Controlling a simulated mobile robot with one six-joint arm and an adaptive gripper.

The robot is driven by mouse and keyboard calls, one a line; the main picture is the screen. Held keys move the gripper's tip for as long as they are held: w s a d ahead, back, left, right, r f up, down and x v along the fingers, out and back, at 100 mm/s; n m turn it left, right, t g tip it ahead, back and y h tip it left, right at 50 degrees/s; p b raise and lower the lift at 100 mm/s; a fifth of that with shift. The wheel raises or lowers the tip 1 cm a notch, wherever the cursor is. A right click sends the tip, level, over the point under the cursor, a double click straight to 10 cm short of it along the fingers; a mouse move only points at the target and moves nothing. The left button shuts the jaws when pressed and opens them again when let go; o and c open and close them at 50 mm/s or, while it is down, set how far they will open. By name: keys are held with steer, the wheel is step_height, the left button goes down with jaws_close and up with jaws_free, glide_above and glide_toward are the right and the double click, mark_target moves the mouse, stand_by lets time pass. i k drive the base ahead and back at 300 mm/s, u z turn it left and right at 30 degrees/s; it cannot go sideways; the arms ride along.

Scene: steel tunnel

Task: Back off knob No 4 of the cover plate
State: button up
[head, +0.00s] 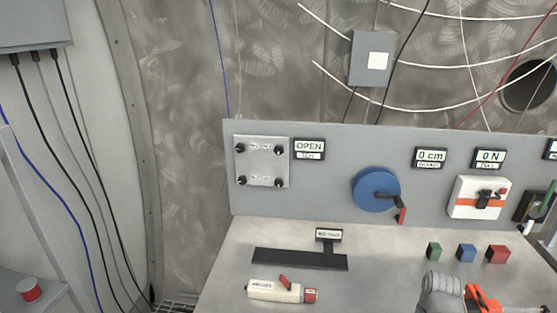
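The cover plate (260,164) is a light grey square on the left part of the upright panel. It has a black knob near each corner: upper left (240,148), upper right (279,150), lower left (241,180) and lower right (279,182). Small labels on the plate are too small to read, so I cannot tell which knob is No 4. A grey rounded part with an orange and black piece (482,298) shows at the bottom right and appears to be my arm's end. It is well away from the plate. Its fingertips cannot be made out.
Beside the plate is an OPEN display (309,149). Space before the plate is clear.

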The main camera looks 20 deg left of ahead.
mark_target(242, 180)
steer(key=u, duration=1.25)
